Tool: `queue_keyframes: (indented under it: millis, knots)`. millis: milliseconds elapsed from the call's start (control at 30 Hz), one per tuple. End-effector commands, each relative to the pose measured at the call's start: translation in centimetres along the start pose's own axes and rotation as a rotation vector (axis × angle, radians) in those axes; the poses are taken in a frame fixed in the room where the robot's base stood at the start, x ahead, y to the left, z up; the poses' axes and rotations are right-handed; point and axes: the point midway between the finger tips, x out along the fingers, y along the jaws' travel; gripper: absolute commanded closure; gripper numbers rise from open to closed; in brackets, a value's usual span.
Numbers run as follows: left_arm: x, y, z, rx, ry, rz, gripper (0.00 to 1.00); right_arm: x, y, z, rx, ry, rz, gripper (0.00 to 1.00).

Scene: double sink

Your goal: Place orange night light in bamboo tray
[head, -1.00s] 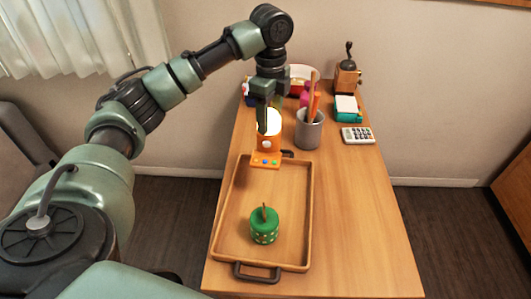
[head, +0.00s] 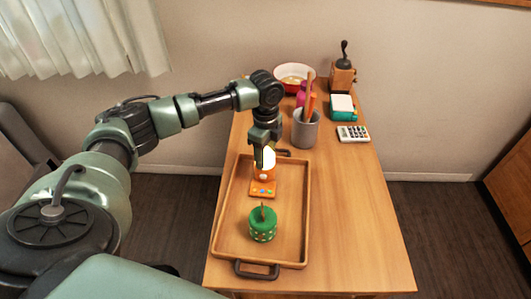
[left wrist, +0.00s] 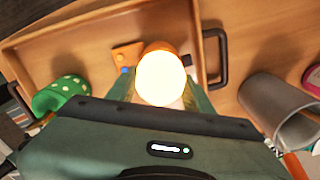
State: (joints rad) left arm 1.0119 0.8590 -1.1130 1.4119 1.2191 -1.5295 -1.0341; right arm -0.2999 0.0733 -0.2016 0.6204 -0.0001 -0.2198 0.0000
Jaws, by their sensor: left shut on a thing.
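The orange night light (head: 263,187) has a glowing white top and an orange base with small coloured buttons. In the head view it is upright at the far end of the bamboo tray (head: 307,215), inside the rim outline. My left gripper (head: 264,160) comes down from above and is shut on the light. In the left wrist view the glowing top of the night light (left wrist: 160,78) sits between the fingers, with the tray (left wrist: 60,20) behind it. Whether the base touches the tray floor I cannot tell. My right gripper is not in view.
A green dotted cactus-like pot (head: 263,224) stands in the near part of the tray. Beyond the tray are a grey cup (head: 305,130) with orange items, a bowl (head: 295,78), a grinder (head: 342,72), a teal box (head: 343,108) and a calculator (head: 353,134). The table's right side is clear.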

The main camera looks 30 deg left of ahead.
Motion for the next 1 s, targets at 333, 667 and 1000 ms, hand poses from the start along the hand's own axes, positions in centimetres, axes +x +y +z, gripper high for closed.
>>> queue_keyframes:
  millis: [333, 667, 1000]
  knots:
    - [0.2, 0.0, 0.0, 0.0, 0.0, 0.0, 0.27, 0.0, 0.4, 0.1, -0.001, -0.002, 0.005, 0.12]
    - [-0.2, -0.1, 0.0, 0.0, 0.0, -0.001, 0.27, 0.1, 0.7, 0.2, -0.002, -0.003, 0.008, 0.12]
    - [-6.0, -0.1, 0.0, 0.0, 0.001, -0.005, 0.27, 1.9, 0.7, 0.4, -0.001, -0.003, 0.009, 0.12]
